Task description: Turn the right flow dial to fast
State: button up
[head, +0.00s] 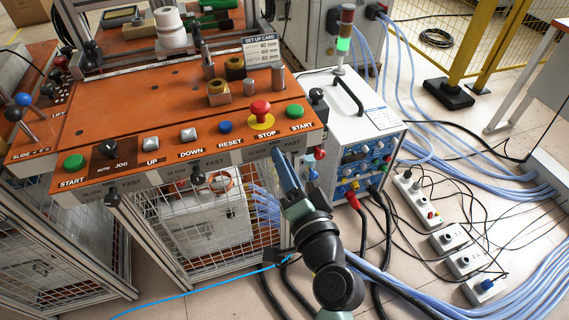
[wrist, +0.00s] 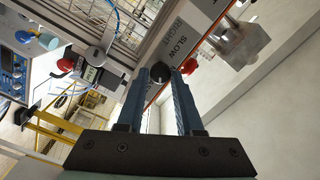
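The right flow dial is a round black knob (wrist: 160,73) in the wrist view, on the grey front strip beside the words SLOW and RIGHT. My gripper (wrist: 161,76) has its two blue fingers on either side of this knob, with the tips level with it. The knob nearly fills the gap; I cannot tell whether the fingers touch it. In the head view my gripper (head: 278,151) is at the right end of the front strip and hides the right dial. The middle dial (head: 198,178) and left dial (head: 112,199) show there, black, below the buttons.
A red mushroom STOP button (head: 260,108) and a green START button (head: 294,111) stand on the orange bench top just above. A white power unit (head: 350,130) with hoses and cables is close on the right. A wire-mesh cage (head: 205,235) is below the strip.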

jog(key=o, duration=0.3)
jog(key=shift+o, duration=0.2)
jog(key=b+v, duration=0.1)
jog(key=v, duration=1.2)
